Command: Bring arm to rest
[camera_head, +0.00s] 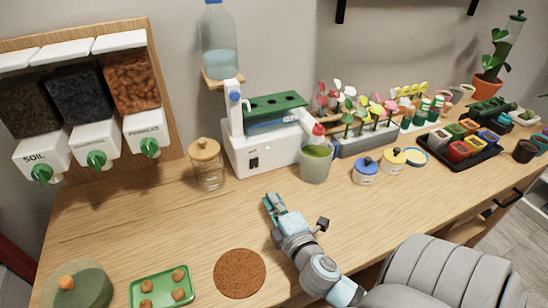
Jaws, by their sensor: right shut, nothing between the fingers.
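My right gripper (273,202) is over the middle of the wooden worktop (120,220), its arm coming in from the lower right. Its fingers are shut and empty. It points away from me toward the white machine (262,150), with a gap between them. The gripper is apart from every object in view. My left gripper is not in view.
A round brown mat (240,273) lies left of my right arm. A green tray (162,288) is at the front left. A glass jar (207,165), a beaker of green liquid (316,162) and small lidded pots (365,172) stand behind.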

